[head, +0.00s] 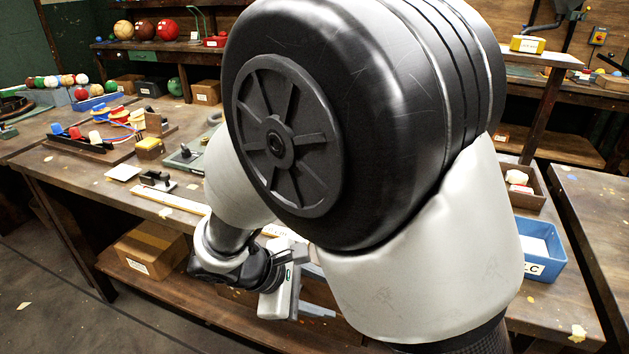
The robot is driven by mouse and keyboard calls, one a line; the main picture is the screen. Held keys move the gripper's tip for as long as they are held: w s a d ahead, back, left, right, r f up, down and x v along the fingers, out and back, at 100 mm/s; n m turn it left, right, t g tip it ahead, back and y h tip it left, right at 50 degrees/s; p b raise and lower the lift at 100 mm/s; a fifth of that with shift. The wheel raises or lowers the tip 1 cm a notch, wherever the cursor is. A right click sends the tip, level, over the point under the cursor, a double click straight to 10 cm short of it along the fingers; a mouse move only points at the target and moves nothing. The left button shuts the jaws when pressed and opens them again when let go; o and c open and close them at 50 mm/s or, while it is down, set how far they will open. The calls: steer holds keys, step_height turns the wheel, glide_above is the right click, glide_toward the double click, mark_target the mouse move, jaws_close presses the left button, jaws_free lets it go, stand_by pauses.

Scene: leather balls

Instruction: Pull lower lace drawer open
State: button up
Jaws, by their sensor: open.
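My arm fills the middle of the head view and hides much of the workbench (85,185) behind it. My gripper (318,302) is low in the middle, at the bench's front side. Its pale body shows, and its grey fingers are partly covered by my arm. The gripper is open, and I see nothing held in it. I cannot make out the lower lace drawer or its handle; it may be hidden behind my arm and gripper. I cannot tell whether the gripper touches anything.
A cardboard box (150,250) sits on the shelf under the bench. A yellow block (149,148) and a rack of coloured items (95,143) stand on the bench at left. A blue bin (537,247) stands at right.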

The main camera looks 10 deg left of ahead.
steer(key=s+a+f+n+t+y+p, duration=0.2)
steer(key=s+a+f+n+t, duration=0.2)
steer(key=a+f+n, duration=0.4)
steer(key=s+a+f+n+t+y+p, duration=0.1)
steer(key=s+a+f+n+t+p, duration=0.1)
steer(key=s+a+f+n+t, duration=0.45)
steer(key=w+d+f+g, duration=0.1)
steer(key=w+f, duration=0.3)
steer(key=w, duration=0.4)
steer(key=w+f+n+g+b, duration=0.1)
steer(key=w+f, duration=0.3)
steer(key=w, duration=0.5)
steer(key=shift+w+d+y, duration=0.3)
steer(key=shift+d, duration=0.05)
steer(key=shift+c, duration=0.2)
jaws_close()
